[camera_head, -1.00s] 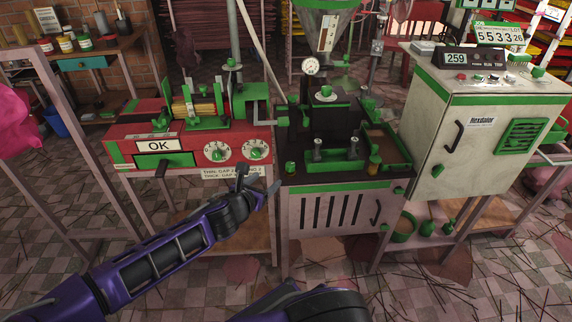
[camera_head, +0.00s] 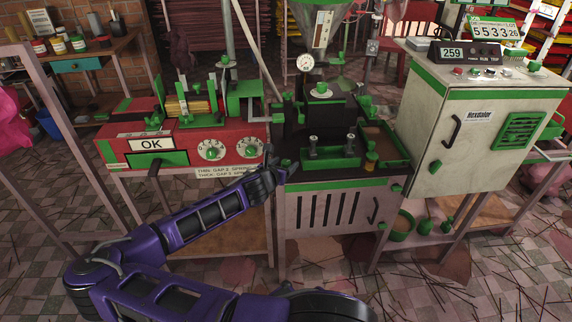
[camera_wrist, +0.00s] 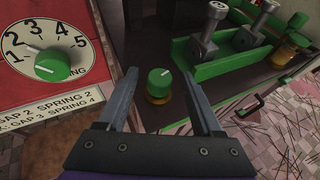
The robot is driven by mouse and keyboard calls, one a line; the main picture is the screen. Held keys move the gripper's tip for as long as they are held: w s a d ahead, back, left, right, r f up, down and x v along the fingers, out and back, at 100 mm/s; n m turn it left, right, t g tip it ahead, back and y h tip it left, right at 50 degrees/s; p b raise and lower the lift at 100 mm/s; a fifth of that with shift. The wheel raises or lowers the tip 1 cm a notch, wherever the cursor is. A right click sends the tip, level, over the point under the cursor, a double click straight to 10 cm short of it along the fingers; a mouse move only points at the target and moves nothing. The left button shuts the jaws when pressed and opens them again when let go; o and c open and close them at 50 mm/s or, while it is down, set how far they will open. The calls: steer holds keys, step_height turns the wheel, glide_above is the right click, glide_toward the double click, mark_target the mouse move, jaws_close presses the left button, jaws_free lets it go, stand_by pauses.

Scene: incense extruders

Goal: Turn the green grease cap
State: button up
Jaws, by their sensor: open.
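A small round green cap (camera_wrist: 160,78) with a pale line on its top and a brass-coloured base stands on the dark machine top in the wrist view. My gripper (camera_wrist: 160,92) is open, one finger on each side of the cap, with gaps visible on both sides. In the head view my gripper (camera_head: 270,174) is at the near left corner of the dark machine, and I cannot make out this cap behind it. Another green cap sits on an amber jar (camera_wrist: 291,48) at the upper right of the wrist view; the jar also shows in the head view (camera_head: 370,164).
A green numbered dial knob (camera_wrist: 52,65) on the red machine (camera_head: 180,160) is close left of my gripper. A green tray (camera_wrist: 222,62) with metal posts stands right of the cap. A white cabinet (camera_head: 480,140) stands further right.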

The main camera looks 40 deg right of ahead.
steer(key=shift+x, duration=0.85)
jaws_close()
